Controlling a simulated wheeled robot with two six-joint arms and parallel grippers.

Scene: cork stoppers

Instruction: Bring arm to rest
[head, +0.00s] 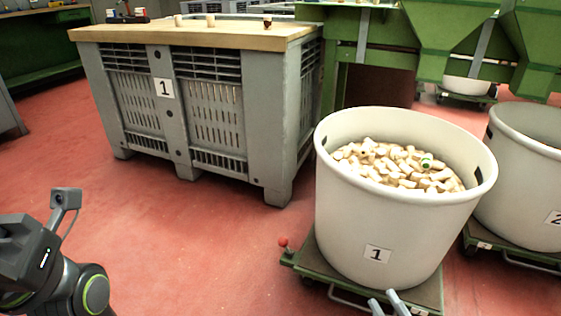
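My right gripper (384,298) shows at the bottom edge, in front of the white bin marked 1 (376,225). Only its two grey fingertips are in the picture; they stand apart with nothing visible between them. The rest of my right arm is out of view. My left arm (62,280) comes in at the lower left, over the red floor; its fingers are not in view. Many cork stoppers (390,168) fill the bin marked 1. A small green and white item (427,162) lies among them.
The bin stands on a green wheeled dolly (312,262) with a red knob. A second white bin (520,190) stands to the right. A grey crate (180,110) with a wooden top (200,38) is behind. Red floor (200,240) is clear at the centre left.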

